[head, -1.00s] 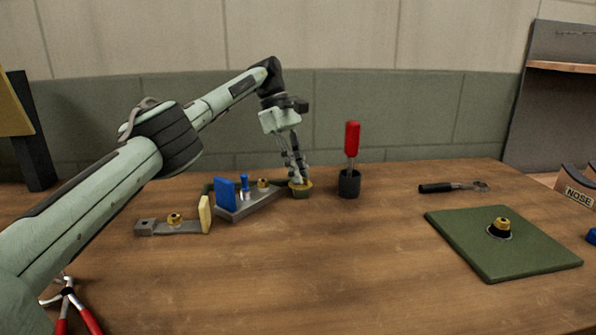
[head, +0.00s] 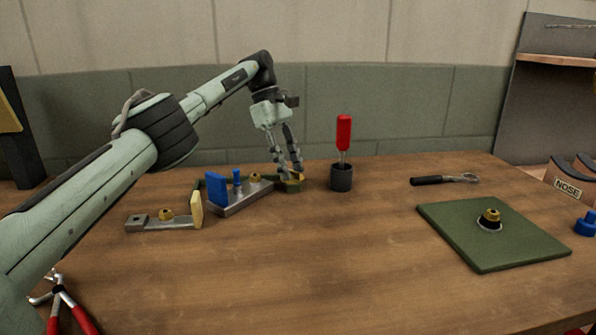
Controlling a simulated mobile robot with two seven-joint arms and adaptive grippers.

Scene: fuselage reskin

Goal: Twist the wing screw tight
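My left gripper (head: 290,172) points down at the back of the bench, its two fingers spread apart. Its tips are at a small brass-coloured piece (head: 291,180) on a low green block, and nothing is clearly pinched between them. The fingers partly cover this piece, so I cannot tell its wing shape or whether they touch it. Other brass knobs stand on the grey blue-ended fixture (head: 244,200), on the flat grey clamp (head: 153,224) and on the green plate (head: 455,238). My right gripper is not in view.
A red-handled tool (head: 343,134) stands in a dark cup (head: 341,179) just right of the gripper. A black-handled tool (head: 428,180) lies farther right. Red-handled pliers (head: 62,300) lie at front left. A "NOSE" cradle (head: 567,189) is at far right. The front middle of the bench is clear.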

